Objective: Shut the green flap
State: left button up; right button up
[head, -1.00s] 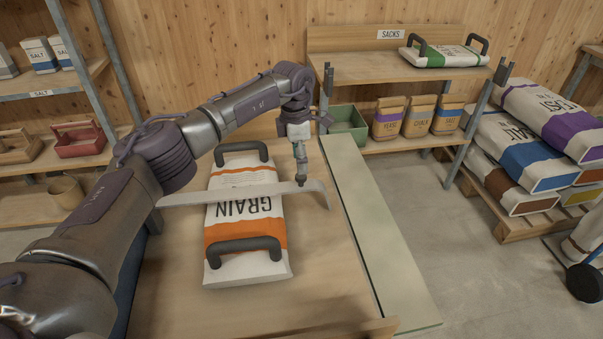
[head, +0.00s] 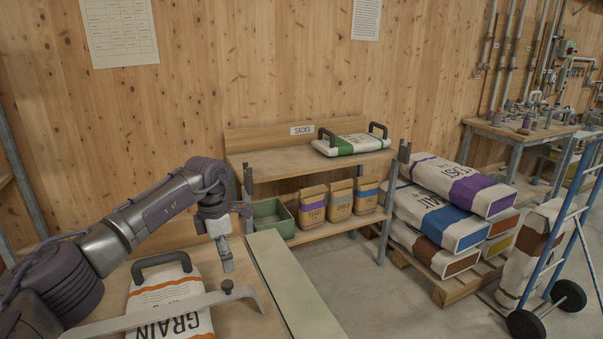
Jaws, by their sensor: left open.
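No flap that is plainly green shows in the head view. A long pale grey-green board (head: 291,287) lies flat along the right side of the wooden table; I cannot tell whether it is the flap. My left gripper (head: 227,268) points down, open, just left of this board. It is right above or at a dark knob (head: 227,287) on a curved grey bar (head: 180,306); I cannot tell whether they touch. The bar crosses over a GRAIN sack (head: 160,287) with an orange band and dark handles. My right gripper is out of view.
A wooden shelf (head: 280,162) behind the table holds a green-banded sack (head: 352,146), a green bin (head: 270,213) and several paper bags. Stacked sacks (head: 450,215) fill a pallet to the right. A blue hand truck (head: 560,260) stands at far right. Grey floor lies clear before the shelf.

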aim_at(307, 315)
jog(key=k+l, duration=0.1)
jog(key=l, duration=0.4)
jog(key=k+l, duration=0.1)
jog(key=l, duration=0.45)
jog(key=k+l, duration=0.1)
jog(key=l, duration=0.4)
jog(key=k+l, duration=0.1)
jog(key=l, duration=0.4)
